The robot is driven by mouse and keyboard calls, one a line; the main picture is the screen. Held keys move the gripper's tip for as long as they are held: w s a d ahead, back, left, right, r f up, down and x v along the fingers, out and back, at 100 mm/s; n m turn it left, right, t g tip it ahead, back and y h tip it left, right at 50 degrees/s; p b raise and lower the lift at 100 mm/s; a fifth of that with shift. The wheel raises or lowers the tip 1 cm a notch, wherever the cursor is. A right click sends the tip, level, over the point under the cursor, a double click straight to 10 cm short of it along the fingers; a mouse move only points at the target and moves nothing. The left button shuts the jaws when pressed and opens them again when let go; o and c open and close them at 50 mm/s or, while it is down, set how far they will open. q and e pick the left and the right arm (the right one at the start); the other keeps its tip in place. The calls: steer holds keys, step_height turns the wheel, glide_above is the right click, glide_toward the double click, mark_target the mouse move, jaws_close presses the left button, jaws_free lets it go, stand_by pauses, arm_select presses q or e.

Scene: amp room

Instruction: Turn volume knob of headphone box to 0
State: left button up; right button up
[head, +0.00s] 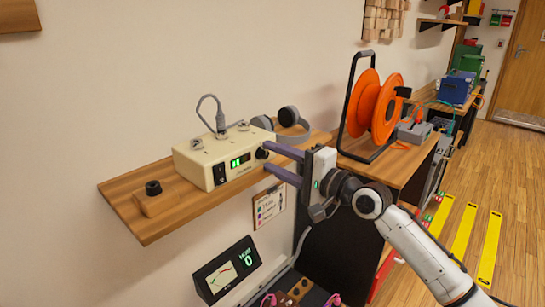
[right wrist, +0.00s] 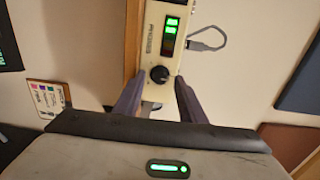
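The cream headphone box (head: 218,160) stands on the wall shelf. Its front has a black switch (head: 219,174), a green lit display (head: 240,160) whose reading I cannot make out, and a black round volume knob (head: 262,154) at the right end. The right wrist view shows the knob (right wrist: 159,74) and the display (right wrist: 168,29). My right gripper (head: 268,156) is open, its two purple fingers pointing at the knob. In the right wrist view its fingertips (right wrist: 158,84) lie on either side of the knob, with gaps visible. My left gripper is out of view.
Grey headphones (head: 290,122) lie behind the box on the wooden shelf (head: 150,222). A small wooden block with a black knob (head: 153,188) sits at its left end. A grey cable (head: 210,105) rises from the box. An orange cable reel (head: 372,108) stands on the bench to the right.

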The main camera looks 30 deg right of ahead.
steer(key=shift+w+a, duration=0.15)
steer(key=shift+w, duration=0.25)
steer(key=shift+c, duration=0.3)
jaws_close()
